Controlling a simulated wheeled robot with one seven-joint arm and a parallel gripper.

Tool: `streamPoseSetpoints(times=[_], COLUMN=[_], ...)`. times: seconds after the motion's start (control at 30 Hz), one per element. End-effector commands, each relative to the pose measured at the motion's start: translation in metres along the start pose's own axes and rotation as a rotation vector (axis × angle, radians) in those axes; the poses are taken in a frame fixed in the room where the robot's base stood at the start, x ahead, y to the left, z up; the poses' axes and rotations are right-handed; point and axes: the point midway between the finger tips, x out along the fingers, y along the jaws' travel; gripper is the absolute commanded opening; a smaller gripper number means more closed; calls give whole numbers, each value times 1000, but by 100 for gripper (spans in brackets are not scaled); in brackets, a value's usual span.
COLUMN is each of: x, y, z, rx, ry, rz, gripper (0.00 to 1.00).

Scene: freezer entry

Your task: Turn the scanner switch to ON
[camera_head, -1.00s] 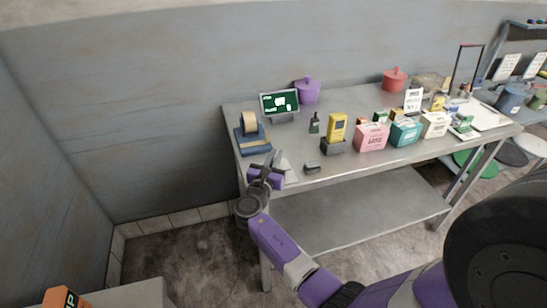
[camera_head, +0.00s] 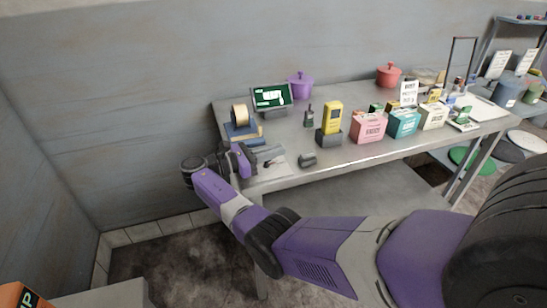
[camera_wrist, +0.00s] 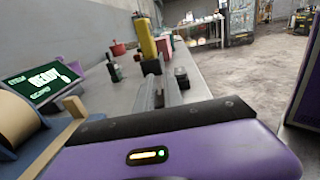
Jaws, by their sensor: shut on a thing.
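My gripper (camera_head: 266,150) is low over the front left part of the steel table, with its fingers pointing right. In the wrist view the narrow grey fingers (camera_wrist: 158,92) are close together. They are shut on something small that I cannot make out. A pale sheet or plate (camera_head: 280,167) with a small dark mark or part lies just below the fingers. No switch with an ON mark can be read. A yellow handheld device (camera_head: 332,118), perhaps the scanner, stands in a dark cradle, also in the wrist view (camera_wrist: 146,44).
A tape roll on a blue base (camera_head: 239,132) is close behind my gripper. A small dark block (camera_head: 307,160) lies to its right. A black bottle-like item (camera_head: 309,117) and pink box (camera_head: 368,127) stand farther along the table. The wall is at the left.

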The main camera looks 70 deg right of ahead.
Motion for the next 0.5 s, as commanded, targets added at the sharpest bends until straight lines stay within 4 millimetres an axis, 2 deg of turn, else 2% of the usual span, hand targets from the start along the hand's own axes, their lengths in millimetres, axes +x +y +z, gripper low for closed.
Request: streamPoseSetpoints(times=[0.2, 0.5], x=[0, 0], y=[-2, -4], z=[-3, -1], rx=[0, -1], ry=[1, 1], rz=[-84, -120], gripper=[0, 0])
